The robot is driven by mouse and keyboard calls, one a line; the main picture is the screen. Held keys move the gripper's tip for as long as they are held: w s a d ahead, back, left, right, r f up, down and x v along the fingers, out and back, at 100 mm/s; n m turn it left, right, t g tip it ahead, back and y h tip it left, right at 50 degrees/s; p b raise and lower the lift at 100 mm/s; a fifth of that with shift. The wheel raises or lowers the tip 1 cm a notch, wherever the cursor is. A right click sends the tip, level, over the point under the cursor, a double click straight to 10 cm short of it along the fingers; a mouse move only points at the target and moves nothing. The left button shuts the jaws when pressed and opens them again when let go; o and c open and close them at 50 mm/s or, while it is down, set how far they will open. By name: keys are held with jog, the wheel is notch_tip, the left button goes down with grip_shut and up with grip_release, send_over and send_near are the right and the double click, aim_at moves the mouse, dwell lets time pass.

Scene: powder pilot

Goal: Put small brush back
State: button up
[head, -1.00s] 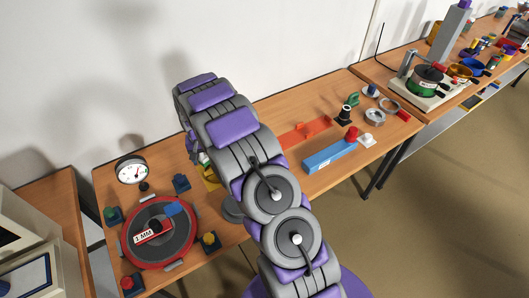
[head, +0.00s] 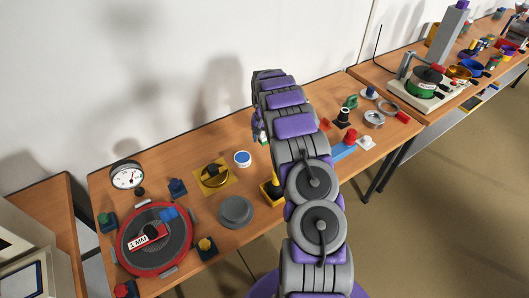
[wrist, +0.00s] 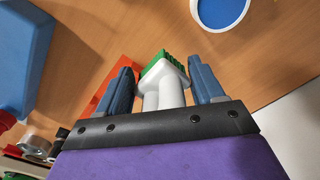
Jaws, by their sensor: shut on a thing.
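My gripper (wrist: 163,88) is shut on the small brush (wrist: 165,85), with its blue-grey fingers on either side of the white handle. The brush's green bristles point away from the gripper, over the bench. In the head view my gripper (head: 259,130) is partly hidden behind my arm, near the back of the bench, and only a bit of the green and white brush shows. A flat orange-red piece (wrist: 103,85) lies behind the left finger in the wrist view; in the head view my arm covers most of it. Whether it holds the brush cannot be told.
A white jar with a blue top (head: 242,158) stands left of my gripper. A yellow plate with a dark-topped piece (head: 213,177), a grey disc (head: 236,211) and a red-rimmed sieve (head: 154,240) lie further left. A blue box (head: 345,150) and metal rings stand right.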

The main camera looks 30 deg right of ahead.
aim_at(263, 144)
jog(key=f, duration=0.4)
jog(key=shift+a+f+b, duration=0.1)
jog(key=shift+a+b, duration=0.25)
notch_tip(263, 144, down, 4)
jog(key=shift+d+r+b, duration=0.1)
jog(key=shift+r+b, duration=0.05)
jog(key=shift+b, duration=0.25)
jog(key=o, duration=1.1)
jog(key=shift+r, duration=0.1)
jog(key=shift+o, duration=0.2)
jog(key=shift+r, duration=0.1)
